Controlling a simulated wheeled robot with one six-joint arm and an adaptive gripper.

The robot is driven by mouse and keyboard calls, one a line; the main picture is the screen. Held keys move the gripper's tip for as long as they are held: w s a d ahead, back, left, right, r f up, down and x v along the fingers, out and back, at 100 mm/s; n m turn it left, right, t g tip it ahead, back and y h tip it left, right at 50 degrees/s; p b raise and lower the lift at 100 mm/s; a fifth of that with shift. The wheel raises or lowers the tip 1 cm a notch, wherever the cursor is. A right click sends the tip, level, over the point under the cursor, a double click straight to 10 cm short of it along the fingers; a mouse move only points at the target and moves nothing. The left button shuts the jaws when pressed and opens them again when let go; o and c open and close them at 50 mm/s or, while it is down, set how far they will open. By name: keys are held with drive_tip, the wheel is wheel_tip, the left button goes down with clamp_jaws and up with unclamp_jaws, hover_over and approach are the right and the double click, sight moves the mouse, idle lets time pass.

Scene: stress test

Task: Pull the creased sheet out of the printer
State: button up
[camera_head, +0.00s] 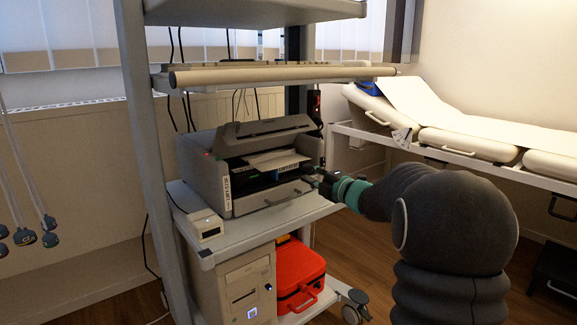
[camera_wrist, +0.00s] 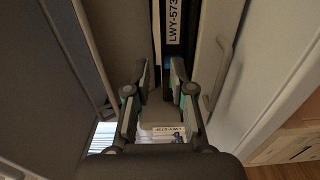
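The grey printer (camera_head: 203,172) stands on the cart's middle shelf with its lid (camera_head: 262,132) raised. Its dark inside shows a white label (camera_head: 287,168) and a pale strip (camera_head: 268,158) under the lid; I cannot tell whether that strip is the creased sheet. My gripper (camera_head: 314,179) is at the printer's right front. In the wrist view, my gripper's fingers (camera_wrist: 158,92) stand apart at the dark opening, with the label (camera_wrist: 173,22) beyond. A pale printed piece (camera_wrist: 160,127) shows low between the fingers; I see no clear grip on it.
A small white box (camera_head: 205,226) sits on the shelf (camera_head: 265,229) left of the printer. A computer tower (camera_head: 240,285) and red case (camera_head: 300,278) stand below. A cart post (camera_head: 148,150) rises at the left. A padded bed (camera_head: 480,143) is at the right.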

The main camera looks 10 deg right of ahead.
drive_tip(key=shift+p+x, duration=1)
drive_tip(key=shift+x, duration=3.8)
clamp_jaws()
drive_tip(key=shift+r, duration=0.25)
drive_tip(key=shift+s+d, duration=0.1)
drive_tip(key=shift+d, duration=0.05)
